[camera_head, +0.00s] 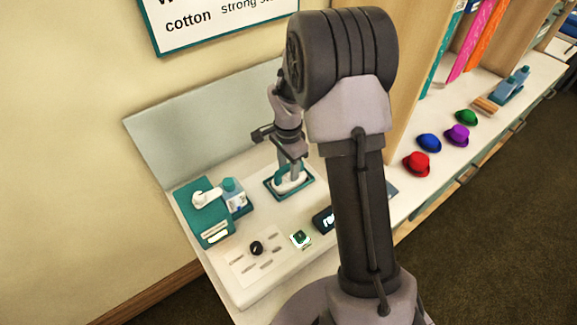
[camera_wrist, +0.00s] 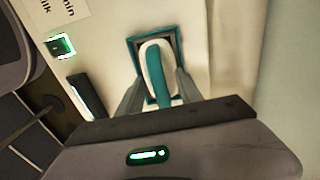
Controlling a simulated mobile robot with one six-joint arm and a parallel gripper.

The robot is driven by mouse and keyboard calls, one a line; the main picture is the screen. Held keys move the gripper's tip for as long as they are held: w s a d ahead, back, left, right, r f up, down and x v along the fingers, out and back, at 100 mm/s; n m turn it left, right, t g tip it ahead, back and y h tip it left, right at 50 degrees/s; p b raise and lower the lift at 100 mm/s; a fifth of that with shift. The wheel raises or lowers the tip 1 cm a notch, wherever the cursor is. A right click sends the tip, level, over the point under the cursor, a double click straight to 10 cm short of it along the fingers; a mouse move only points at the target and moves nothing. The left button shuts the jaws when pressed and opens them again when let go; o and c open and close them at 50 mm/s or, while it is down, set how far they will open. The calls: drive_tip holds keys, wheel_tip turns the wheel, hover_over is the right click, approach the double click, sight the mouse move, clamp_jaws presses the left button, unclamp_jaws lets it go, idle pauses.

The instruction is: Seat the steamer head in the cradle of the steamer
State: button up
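The steamer head is a white rounded piece with a teal stripe (camera_wrist: 153,62); in the head view it shows low in the cradle (camera_head: 289,186). The cradle is a teal square frame with a dark inside (camera_wrist: 133,43), set on the white counter, and it also shows in the head view (camera_head: 271,185). My gripper (camera_wrist: 159,78) points down with one finger on each side of the steamer head, apparently touching it. In the head view my gripper (camera_head: 290,170) is right over the cradle. The head lies within the frame's outline; how deep it sits is hidden.
A teal unit with a white spout-like part (camera_head: 192,215) and a bottle (camera_head: 234,195) stand left of the cradle. A black knob (camera_head: 257,248), a lit green button (camera_head: 301,239) and a dark display (camera_head: 324,220) are in front. A grey back panel (camera_head: 190,145) rises behind.

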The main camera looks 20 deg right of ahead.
wheel_tip(320, 180, up, 18)
drive_tip(key=p, duration=0.5)
drive_tip(key=shift+f, duration=0.25)
drive_tip(key=shift+f, duration=0.1)
